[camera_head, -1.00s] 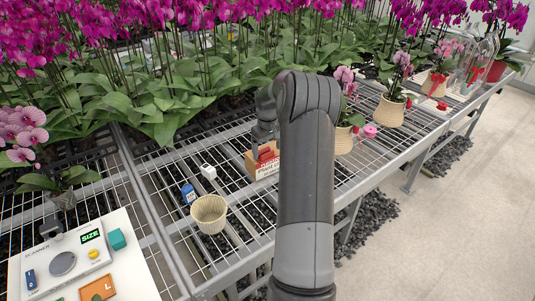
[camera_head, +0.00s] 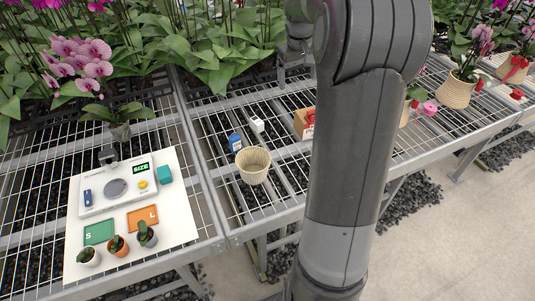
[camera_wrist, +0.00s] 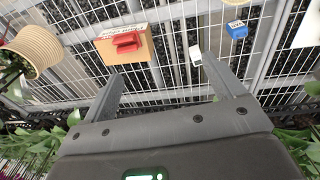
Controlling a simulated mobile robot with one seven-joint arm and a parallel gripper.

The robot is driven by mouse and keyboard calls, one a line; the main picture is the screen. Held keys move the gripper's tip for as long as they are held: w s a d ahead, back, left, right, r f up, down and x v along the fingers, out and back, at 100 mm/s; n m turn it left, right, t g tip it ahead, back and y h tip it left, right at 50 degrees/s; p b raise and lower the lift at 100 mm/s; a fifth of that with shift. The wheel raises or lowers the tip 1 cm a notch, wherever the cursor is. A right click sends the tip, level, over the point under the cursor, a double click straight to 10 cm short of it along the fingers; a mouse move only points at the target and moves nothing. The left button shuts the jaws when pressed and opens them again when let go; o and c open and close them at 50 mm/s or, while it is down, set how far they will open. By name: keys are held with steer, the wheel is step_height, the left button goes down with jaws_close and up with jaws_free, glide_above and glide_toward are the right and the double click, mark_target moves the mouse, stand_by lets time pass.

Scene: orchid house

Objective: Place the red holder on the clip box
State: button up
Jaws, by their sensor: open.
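The clip box (camera_head: 300,124) is a small open-looking cardboard box with a pale printed label, standing on the wire bench just left of my arm. The red holder (camera_head: 309,117) shows at its top, partly hidden by my arm. In the wrist view, the red holder (camera_wrist: 126,42) rests on the clip box (camera_wrist: 143,53), apart from my fingers. My gripper (camera_wrist: 161,68) is open and empty, with the box beyond its left finger. In the head view, my gripper is mostly hidden behind my arm, above and behind the box.
A blue bottle (camera_head: 235,142), a small white block (camera_head: 257,125) and an empty woven pot (camera_head: 253,165) stand left of the box. A white scanner board (camera_head: 180,215) lies farther left. Orchids crowd the back. A potted orchid (camera_head: 457,90) stands right.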

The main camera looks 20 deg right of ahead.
steer(key=s+a+r+t, duration=0.1)
steer(key=s+a+r, duration=0.45)
steer(key=a, duration=0.35)
steer(key=s+a+t, duration=0.1)
steer(key=s+a, duration=0.3)
steer(key=s, duration=0.4)
steer(key=s+a+f+t, duration=0.1)
steer(key=s+a, duration=0.4)
steer(key=s, duration=0.2)
steer(key=s+a+f+t+y, duration=0.1)
steer(key=s+a, duration=0.4)
steer(key=s, duration=0.3)
steer(key=shift+s+f+t, duration=0.15)
steer(key=shift+s+t, duration=0.15)
